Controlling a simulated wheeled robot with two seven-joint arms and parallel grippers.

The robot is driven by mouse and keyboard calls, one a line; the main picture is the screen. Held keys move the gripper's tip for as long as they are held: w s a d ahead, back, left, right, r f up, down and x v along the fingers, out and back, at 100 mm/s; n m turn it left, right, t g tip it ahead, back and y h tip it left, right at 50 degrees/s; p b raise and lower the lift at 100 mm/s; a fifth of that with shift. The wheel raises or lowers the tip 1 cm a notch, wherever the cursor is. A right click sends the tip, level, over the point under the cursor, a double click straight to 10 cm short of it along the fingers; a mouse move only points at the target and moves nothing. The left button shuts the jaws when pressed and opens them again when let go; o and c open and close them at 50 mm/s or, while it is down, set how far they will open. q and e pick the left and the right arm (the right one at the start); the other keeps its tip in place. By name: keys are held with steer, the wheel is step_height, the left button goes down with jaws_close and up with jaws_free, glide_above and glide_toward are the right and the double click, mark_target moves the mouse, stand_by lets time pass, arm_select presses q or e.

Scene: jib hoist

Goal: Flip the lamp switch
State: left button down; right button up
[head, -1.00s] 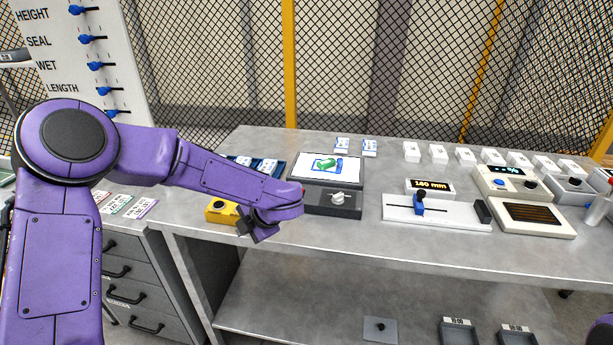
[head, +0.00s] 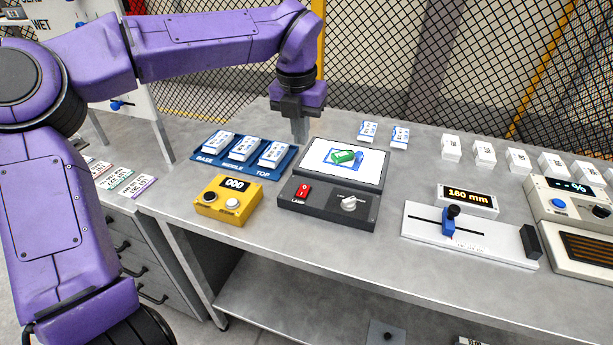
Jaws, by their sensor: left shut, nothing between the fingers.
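The lamp switch (head: 303,191) is a small red rocker on the dark front panel of the lamp box (head: 325,207), left of a round white knob (head: 348,203). The word LAMP is printed below it. The box's tilted screen (head: 345,158) is lit white and shows a green and blue picture. My left gripper (head: 300,138) points down with its fingers shut and empty. It hangs behind the switch, near the screen's back left corner, and is apart from the switch. My right gripper is not in view.
Left of the lamp box are a yellow counter box (head: 228,199) and a blue tray (head: 200,158) with several white blocks. To the right stand a slider (head: 470,235) and a 180 mm display (head: 468,198). Bare bench lies in front of the lamp box.

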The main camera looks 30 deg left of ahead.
mark_target(306, 187)
arm_select(q)
steer(key=f, duration=0.4)
steer(key=w+f+p, duration=0.1)
steer(key=f, duration=0.4)
steer(key=w+f+p, duration=0.1)
steer(key=f, duration=0.4)
steer(key=shift+a+f, duration=0.1)
steer(key=shift+a, duration=0.15)
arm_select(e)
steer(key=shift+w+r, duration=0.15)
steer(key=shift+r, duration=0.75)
